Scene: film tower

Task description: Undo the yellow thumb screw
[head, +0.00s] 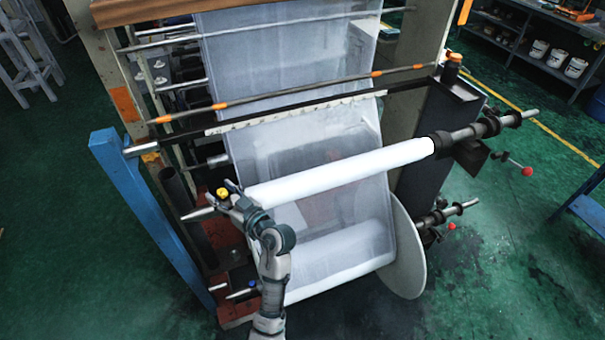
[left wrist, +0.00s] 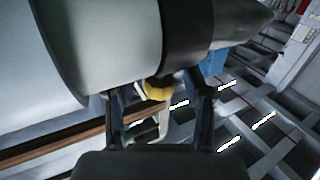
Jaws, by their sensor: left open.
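The yellow thumb screw (head: 222,193) sits at the left end of the upper white film roll (head: 340,172). In the left wrist view the yellow thumb screw (left wrist: 157,88) shows below a dark collar (left wrist: 188,35), between the finger tips and partly hidden. My left gripper (head: 232,200) is right beside the screw in the head view. Its two fingers (left wrist: 159,96) are apart, one on each side of the screw; contact cannot be told. My right gripper is in neither view.
A blue post (head: 150,205) leans left of the machine frame. A white disc (head: 406,250) and a lower roll (head: 335,268) are below right. Shaft ends with red knobs (head: 527,171) stick out at right. Green floor is open on both sides.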

